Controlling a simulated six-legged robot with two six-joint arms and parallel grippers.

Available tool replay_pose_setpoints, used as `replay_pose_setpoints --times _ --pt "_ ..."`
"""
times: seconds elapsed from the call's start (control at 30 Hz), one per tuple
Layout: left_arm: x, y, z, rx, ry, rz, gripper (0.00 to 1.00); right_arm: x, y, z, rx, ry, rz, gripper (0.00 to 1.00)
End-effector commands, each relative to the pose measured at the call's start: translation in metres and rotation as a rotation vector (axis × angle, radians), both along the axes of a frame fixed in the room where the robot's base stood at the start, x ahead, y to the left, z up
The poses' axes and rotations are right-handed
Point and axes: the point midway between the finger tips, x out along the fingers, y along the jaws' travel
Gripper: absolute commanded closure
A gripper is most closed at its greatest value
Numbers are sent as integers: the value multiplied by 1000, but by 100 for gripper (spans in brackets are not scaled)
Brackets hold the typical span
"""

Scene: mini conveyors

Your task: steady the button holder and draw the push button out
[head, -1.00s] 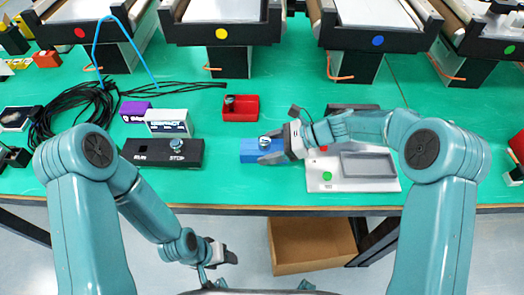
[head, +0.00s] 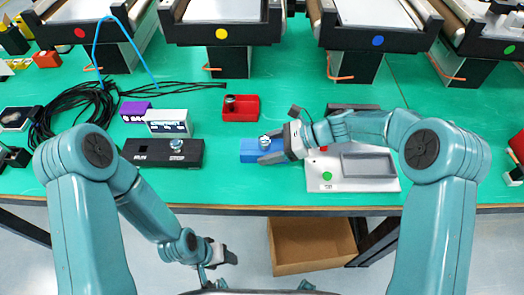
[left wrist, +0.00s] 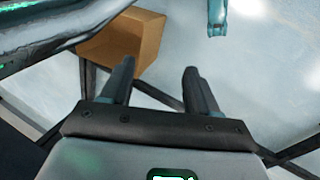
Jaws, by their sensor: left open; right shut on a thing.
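The blue button holder (head: 249,151) lies near the front edge of the green table. A round metallic push button (head: 265,142) stands in its top. My right gripper (head: 272,156) comes in from the right and is shut on the holder's right part, beside the button; its fingers hide that end of the holder. My left gripper (head: 228,256) is open and empty in front of the table edge, lower than the tabletop and well apart from the holder. Its two open fingers show in the left wrist view (left wrist: 158,85) with nothing between them.
A black box marked RUN and STOP (head: 150,153) stands left of the holder, with a red box (head: 241,112) behind. A grey-white panel (head: 350,184) lies under my right arm. A cardboard box (head: 310,245) sits below the table edge. Conveyors line the back.

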Motion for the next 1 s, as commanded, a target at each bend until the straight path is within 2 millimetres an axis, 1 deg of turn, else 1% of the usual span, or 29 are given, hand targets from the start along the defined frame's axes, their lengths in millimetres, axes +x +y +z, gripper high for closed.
replay_pose_setpoints --times 0.03,0.07,0.13,0.2,0.27,0.37,0.47,0.5,0.57,0.6,0.63,0.67,0.7,0.77,0.8,0.87,0.9,1.0 --pt "0 0 0 0 0 0 40 -1 0 -3 -3 4 1 53" --pt "0 0 0 0 0 0 36 -1 0 -3 -3 4 1 53" --pt "1 0 1 -1 -1 -1 36 -1 0 -3 -3 4 1 53" --pt "7 -2 7 -6 1 -6 36 -1 0 -3 -4 4 1 53" --pt "14 -4 18 -13 6 -15 36 -1 0 -3 -4 4 1 53" --pt "30 -8 47 -14 29 -41 36 -1 0 -3 -4 5 2 53" --pt "44 -8 89 23 61 -70 36 -1 0 -3 -4 5 2 53" --pt "49 -5 107 51 73 -77 36 -1 0 -4 -4 5 2 53" --pt "54 0 135 105 86 -80 36 -1 0 -4 -4 5 2 53" --pt "56 6 154 148 91 -77 36 -1 0 -4 -4 5 2 53" --pt "60 9 169 183 88 -72 36 -1 0 -4 -4 5 2 53" --pt "68 11 187 219 71 -75 36 -1 0 -4 -4 5 2 53" --pt "86 6 207 250 26 -101 36 -1 0 -4 -4 5 2 53" --pt "111 -6 234 279 -46 -147 36 -2 0 -4 -3 5 2 53" --pt "125 -14 253 297 -93 -175 36 -2 0 -4 -3 5 2 53" --pt "145 -28 280 314 -162 -215 36 -1 0 -3 -3 5 2 52" --pt "157 -39 294 319 -207 -246 36 -1 0 -3 -4 4 1 53" --pt "180 -66 325 318 -304 -321 36 -1 0 -3 -4 4 0 53"
